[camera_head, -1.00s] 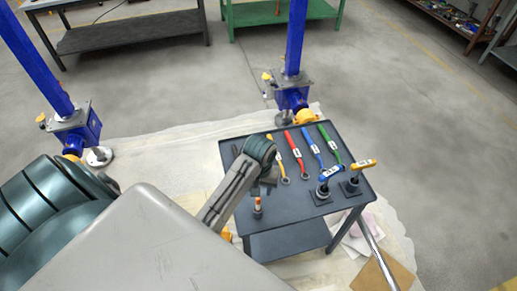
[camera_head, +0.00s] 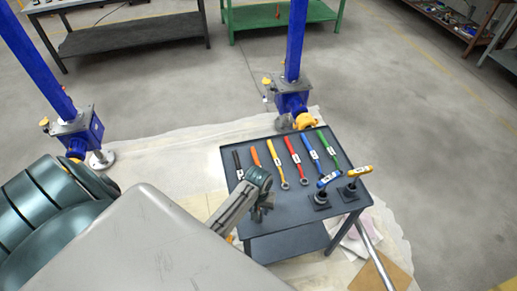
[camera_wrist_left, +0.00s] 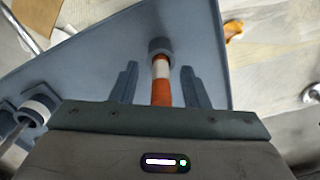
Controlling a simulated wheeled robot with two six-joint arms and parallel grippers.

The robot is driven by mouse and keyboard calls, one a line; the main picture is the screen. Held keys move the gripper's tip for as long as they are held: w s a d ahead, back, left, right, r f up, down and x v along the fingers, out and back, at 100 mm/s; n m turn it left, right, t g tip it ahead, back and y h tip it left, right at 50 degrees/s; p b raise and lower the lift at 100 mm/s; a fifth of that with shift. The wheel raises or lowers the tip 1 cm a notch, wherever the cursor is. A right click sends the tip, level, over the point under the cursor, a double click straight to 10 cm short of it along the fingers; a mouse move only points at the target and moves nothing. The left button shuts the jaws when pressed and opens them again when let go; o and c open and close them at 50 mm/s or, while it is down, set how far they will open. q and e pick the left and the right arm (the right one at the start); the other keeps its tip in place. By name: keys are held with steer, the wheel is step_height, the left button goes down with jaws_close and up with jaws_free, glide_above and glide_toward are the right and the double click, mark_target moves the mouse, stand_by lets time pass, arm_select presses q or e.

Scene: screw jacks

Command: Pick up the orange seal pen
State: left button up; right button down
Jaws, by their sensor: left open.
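The orange seal pen (camera_wrist_left: 161,85), orange with a white band, stands in a dark round holder on the grey cart (camera_wrist_left: 85,65) in the left wrist view. In the head view the pen is hidden behind my left gripper (camera_head: 262,210). My left gripper (camera_wrist_left: 159,75) is open, with one finger on each side of the pen and a gap showing on both sides. My right gripper is not in either view.
Several coloured wrenches, including a red one (camera_head: 294,155) and a green one (camera_head: 330,150), lie along the cart's far side. Blue-handled (camera_head: 326,180) and yellow-handled (camera_head: 358,172) tools stand in square bases at the right. Blue jack posts (camera_head: 294,60) stand beyond.

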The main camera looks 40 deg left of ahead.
arm_select(q)
jaws_close()
stand_by(0.3)
